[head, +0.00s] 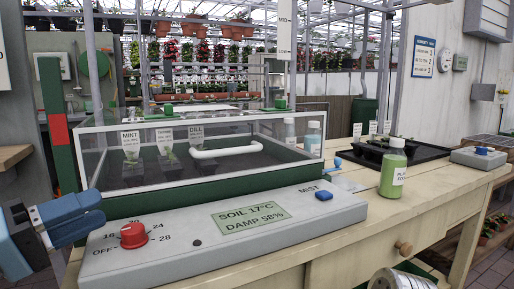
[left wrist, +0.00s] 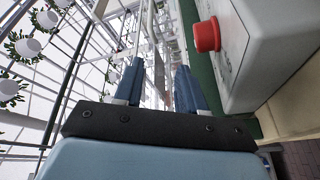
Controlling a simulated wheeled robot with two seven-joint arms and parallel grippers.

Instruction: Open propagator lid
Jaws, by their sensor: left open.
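The propagator's clear lid (head: 270,121) has a pale frame and appears to rest down on its dark green base (head: 150,203). A white bar handle (head: 226,150) shows at the lid. Plant labels, including MINT and DILL, show behind the clear panel. My left gripper (head: 98,208) is open and empty, left of the base's front corner and beside the grey control panel. It is apart from the handle. In the left wrist view its two blue fingers (left wrist: 160,70) are spread with nothing between them. My right gripper is not seen.
The control panel (head: 190,235) carries a red knob (head: 133,235), a display and a blue MIST button. The knob (left wrist: 207,36) is near my left fingers. A green bottle (head: 393,168) and a black tray (head: 420,150) stand right on the wooden bench (head: 425,210). A green post (head: 57,120) stands left.

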